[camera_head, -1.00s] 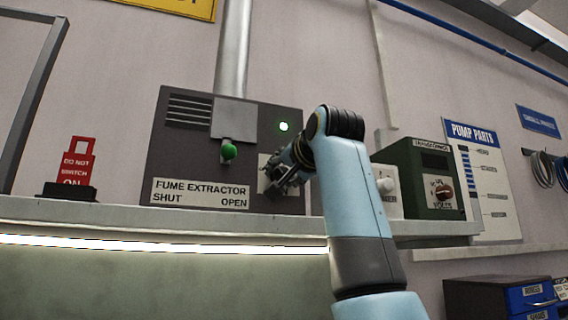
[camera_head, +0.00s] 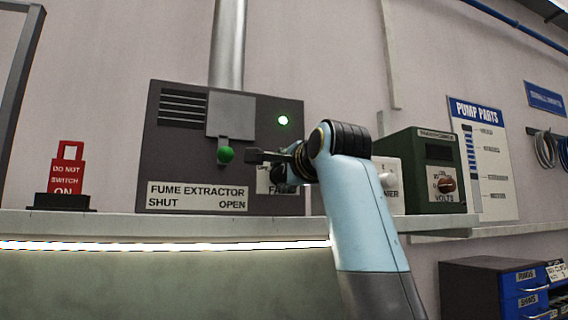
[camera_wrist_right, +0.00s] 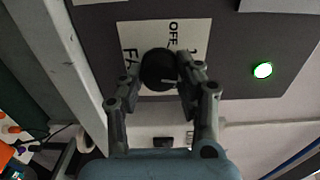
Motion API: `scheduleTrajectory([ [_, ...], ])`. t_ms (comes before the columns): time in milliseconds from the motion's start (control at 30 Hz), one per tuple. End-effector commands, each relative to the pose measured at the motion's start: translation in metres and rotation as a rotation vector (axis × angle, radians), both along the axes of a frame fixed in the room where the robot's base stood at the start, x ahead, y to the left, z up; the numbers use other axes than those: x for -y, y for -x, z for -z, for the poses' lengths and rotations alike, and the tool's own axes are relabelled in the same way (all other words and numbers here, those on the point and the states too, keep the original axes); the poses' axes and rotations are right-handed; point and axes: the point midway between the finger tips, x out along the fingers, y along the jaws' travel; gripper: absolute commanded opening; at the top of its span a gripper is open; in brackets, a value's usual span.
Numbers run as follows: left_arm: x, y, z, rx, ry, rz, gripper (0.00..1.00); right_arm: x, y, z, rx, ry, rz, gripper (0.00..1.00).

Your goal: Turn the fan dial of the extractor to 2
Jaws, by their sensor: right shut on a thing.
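The fume extractor (camera_head: 175,140) is a dark grey box on the shelf, with a green lit lamp (camera_head: 283,120). Its black round fan dial (camera_wrist_right: 158,68) sits on a white plate (camera_wrist_right: 190,38) marked OFF and 1, with part of FAN showing; a white pointer mark shows near the dial's lower right edge. My right gripper (camera_wrist_right: 158,82) is shut on the dial, one finger on each side. In the head view my right gripper (camera_head: 270,161) covers the dial and much of the plate. The 2 mark cannot be made out. My left gripper is not in view.
A green-knobbed lever (camera_head: 225,154) hangs on the extractor just left of my right gripper. A red DO NOT SWITCH ON tag (camera_head: 68,168) stands at the left. A green transformer box (camera_head: 425,160) stands at the right, beside a white panel with a knob (camera_head: 388,181).

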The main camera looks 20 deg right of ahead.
Motion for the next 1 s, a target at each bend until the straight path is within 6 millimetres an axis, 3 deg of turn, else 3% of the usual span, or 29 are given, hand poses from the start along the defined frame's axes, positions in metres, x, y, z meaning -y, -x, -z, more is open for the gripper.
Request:
scheduleTrajectory([
  [400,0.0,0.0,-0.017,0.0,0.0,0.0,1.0,0.0,0.0,0.0,-0.006,-0.177,0.0,0.02],
  [933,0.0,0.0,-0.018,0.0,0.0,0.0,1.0,0.0,0.0,0.001,-0.008,-0.198,0.001,0.02],
  [967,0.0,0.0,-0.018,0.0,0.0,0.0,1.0,0.0,0.0,0.001,-0.008,-0.198,0.001,0.37],
  [1000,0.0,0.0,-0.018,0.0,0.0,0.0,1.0,0.0,0.0,0.001,-0.008,-0.198,0.001,0.42],
])
